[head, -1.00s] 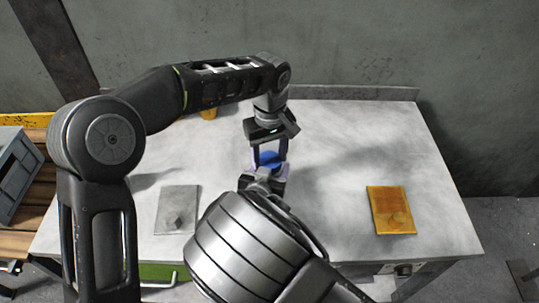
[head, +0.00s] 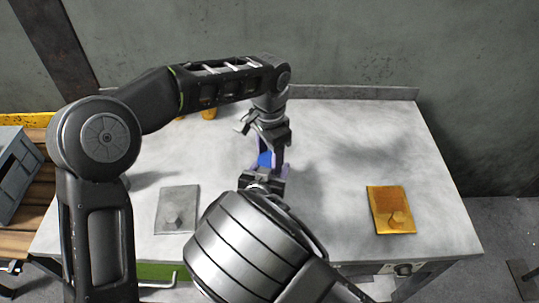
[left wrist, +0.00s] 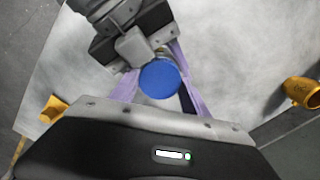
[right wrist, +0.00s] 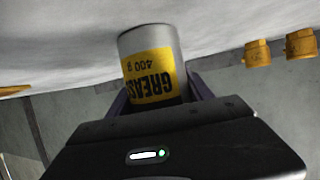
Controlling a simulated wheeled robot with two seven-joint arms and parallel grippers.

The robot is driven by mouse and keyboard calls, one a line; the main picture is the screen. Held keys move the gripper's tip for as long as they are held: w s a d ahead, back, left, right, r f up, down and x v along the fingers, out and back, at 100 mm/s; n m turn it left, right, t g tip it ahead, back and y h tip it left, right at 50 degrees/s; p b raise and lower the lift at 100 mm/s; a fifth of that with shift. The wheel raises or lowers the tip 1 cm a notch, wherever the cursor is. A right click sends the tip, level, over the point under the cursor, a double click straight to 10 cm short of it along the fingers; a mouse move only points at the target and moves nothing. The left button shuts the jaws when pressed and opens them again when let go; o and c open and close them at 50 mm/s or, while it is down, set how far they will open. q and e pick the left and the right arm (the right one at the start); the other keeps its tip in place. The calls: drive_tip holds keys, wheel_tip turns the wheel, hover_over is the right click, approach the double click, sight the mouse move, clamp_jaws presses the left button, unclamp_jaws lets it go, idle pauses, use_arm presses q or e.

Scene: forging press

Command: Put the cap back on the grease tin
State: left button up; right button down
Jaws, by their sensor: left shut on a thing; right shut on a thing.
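My left gripper (head: 268,158) reaches down from above, its fingers shut on the blue cap (left wrist: 160,79). The cap also shows in the head view (head: 264,160) between the fingers. My right gripper (right wrist: 155,98) is shut on the grease tin (right wrist: 150,62), a grey can with a yellow label. The label reads upside down in the right wrist view. The tin's cap end is hidden there by the gripper. In the head view the two grippers meet just above the table, with the cap over the right gripper. I cannot tell whether the cap touches the tin's rim.
The table (head: 330,140) is largely clear around the grippers. A grey plate with a knob (head: 177,209) lies front left and an orange plate with a knob (head: 390,209) front right. Orange fittings (right wrist: 300,43) stand toward the back. A grey crate (head: 17,172) is at the left.

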use_arm(q)
drive_tip(key=o, duration=1.6)
drive_tip(key=shift+c, duration=0.2)
drive_tip(key=shift+r, duration=2.3)
drive_tip(key=shift+c, duration=0.5)
